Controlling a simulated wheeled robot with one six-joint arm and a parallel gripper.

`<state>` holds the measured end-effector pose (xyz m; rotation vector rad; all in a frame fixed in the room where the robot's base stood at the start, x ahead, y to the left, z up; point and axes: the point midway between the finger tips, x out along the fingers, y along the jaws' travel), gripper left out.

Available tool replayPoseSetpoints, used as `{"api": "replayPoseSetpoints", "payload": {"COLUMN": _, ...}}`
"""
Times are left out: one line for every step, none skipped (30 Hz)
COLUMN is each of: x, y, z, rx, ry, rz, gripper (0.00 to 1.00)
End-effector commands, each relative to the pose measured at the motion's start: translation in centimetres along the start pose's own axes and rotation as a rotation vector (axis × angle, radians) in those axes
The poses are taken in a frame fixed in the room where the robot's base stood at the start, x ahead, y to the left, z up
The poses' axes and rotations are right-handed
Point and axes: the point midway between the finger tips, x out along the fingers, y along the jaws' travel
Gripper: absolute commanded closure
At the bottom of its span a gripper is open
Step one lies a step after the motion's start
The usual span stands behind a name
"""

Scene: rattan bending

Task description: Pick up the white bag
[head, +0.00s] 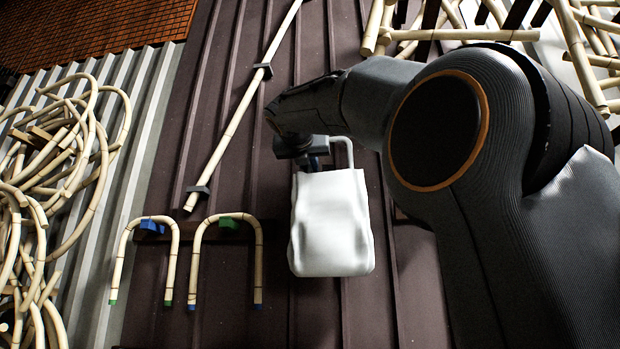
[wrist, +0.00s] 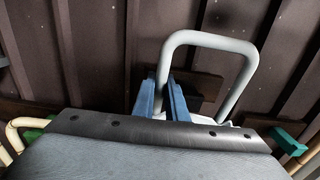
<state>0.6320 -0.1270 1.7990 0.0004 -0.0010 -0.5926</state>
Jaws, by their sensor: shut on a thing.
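The white bag (head: 332,225) hangs upright in the middle of the head view, in front of a dark brown ribbed wall. Its rigid loop handle shows above it and in the wrist view (wrist: 247,72). My gripper (head: 314,162) is at the top left of the bag. In the wrist view its blue fingers (wrist: 165,88) are shut on the left side of the handle. A small strip of the bag's white top shows behind the wrist plate; the rest is hidden there. I cannot tell whether the bag touches the wall.
Two U-shaped rattan pieces (head: 259,262) hang left of the bag on blue and green holders. A long rattan pole (head: 240,110) is fixed slanting above them. Coiled rattan (head: 75,150) fills the far left. A rattan rack (head: 470,35) is at the upper right.

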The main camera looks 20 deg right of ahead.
Motion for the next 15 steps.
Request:
{"api": "replayPoseSetpoints", "payload": {"x": -0.9, "y": 0.0, "z": -0.1, "rx": 0.001, "ry": -0.002, "rz": 0.003, "gripper": 1.00}}
{"api": "replayPoseSetpoints", "payload": {"x": -1.5, "y": -0.1, "z": -0.1, "rx": 0.001, "ry": -0.003, "rz": 0.004, "gripper": 1.00}}
{"api": "replayPoseSetpoints", "payload": {"x": -2.3, "y": -0.2, "z": -0.1, "rx": 0.001, "ry": -0.003, "rz": 0.003, "gripper": 1.00}}
{"api": "replayPoseSetpoints", "payload": {"x": -2.8, "y": -0.3, "z": -0.2, "rx": 0.000, "ry": -0.002, "rz": 0.002, "gripper": 1.00}}
{"api": "replayPoseSetpoints", "payload": {"x": -3.5, "y": -0.4, "z": -0.2, "rx": 0.001, "ry": -0.003, "rz": 0.004, "gripper": 1.00}}
{"api": "replayPoseSetpoints", "payload": {"x": -4.4, "y": -0.5, "z": -0.1, "rx": 0.002, "ry": -0.003, "rz": 0.004, "gripper": 1.00}}
{"api": "replayPoseSetpoints", "payload": {"x": -5.1, "y": -0.6, "z": -0.2, "rx": 0.002, "ry": -0.003, "rz": 0.004, "gripper": 1.00}}
{"api": "replayPoseSetpoints", "payload": {"x": -5.9, "y": -0.7, "z": -0.2, "rx": 0.002, "ry": -0.003, "rz": 0.005, "gripper": 1.00}}
{"api": "replayPoseSetpoints", "payload": {"x": -6.8, "y": -0.8, "z": -0.2, "rx": 0.001, "ry": -0.003, "rz": 0.004, "gripper": 1.00}}
{"api": "replayPoseSetpoints", "payload": {"x": -7.6, "y": -0.9, "z": -0.2, "rx": 0.002, "ry": -0.003, "rz": 0.006, "gripper": 1.00}}
{"api": "replayPoseSetpoints", "payload": {"x": -8.3, "y": -1.0, "z": -0.2, "rx": 0.002, "ry": -0.003, "rz": 0.006, "gripper": 1.00}}
{"api": "replayPoseSetpoints", "payload": {"x": -9.4, "y": -1.1, "z": -0.2, "rx": 0.002, "ry": -0.003, "rz": 0.006, "gripper": 1.00}}
{"api": "replayPoseSetpoints", "payload": {"x": -10.1, "y": -1.2, "z": -0.2, "rx": 0.001, "ry": -0.002, "rz": 0.006, "gripper": 1.00}}
{"api": "replayPoseSetpoints", "payload": {"x": -10.9, "y": -1.3, "z": -0.2, "rx": 0.002, "ry": -0.002, "rz": 0.006, "gripper": 1.00}}
{"api": "replayPoseSetpoints", "payload": {"x": -11.8, "y": -1.5, "z": -0.2, "rx": 0.002, "ry": -0.003, "rz": 0.006, "gripper": 1.00}}
